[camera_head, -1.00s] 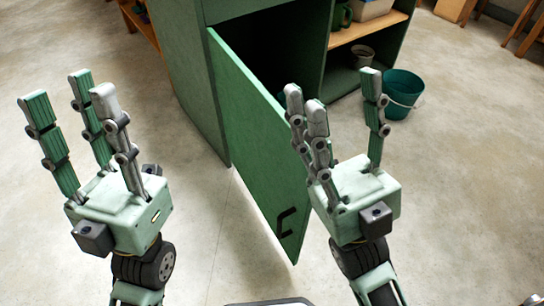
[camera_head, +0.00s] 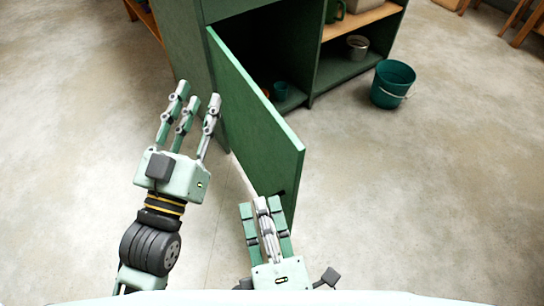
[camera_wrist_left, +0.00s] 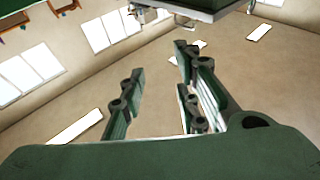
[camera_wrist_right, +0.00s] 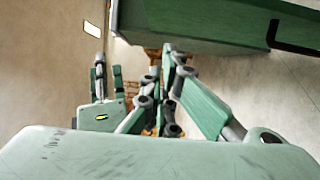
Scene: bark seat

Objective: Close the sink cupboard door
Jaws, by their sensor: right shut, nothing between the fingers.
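The green sink cupboard door (camera_head: 250,115) stands open, swung out from the cupboard towards me. Its black handle is mostly hidden behind my right gripper in the head view, but the handle (camera_wrist_right: 288,40) shows in the right wrist view. My right gripper (camera_head: 262,203) is shut and empty, its fingertips close to the outer face of the door near the handle; I cannot tell whether they touch. My left gripper (camera_head: 190,98) is open and empty, left of the door and apart from it.
The green cupboard (camera_head: 185,50) has an open dark interior with a small teal cup (camera_head: 280,91) inside. Open shelves on its right hold a metal pot (camera_head: 357,46). A teal bucket (camera_head: 392,84) stands on the floor to the right. The floor around the door is clear.

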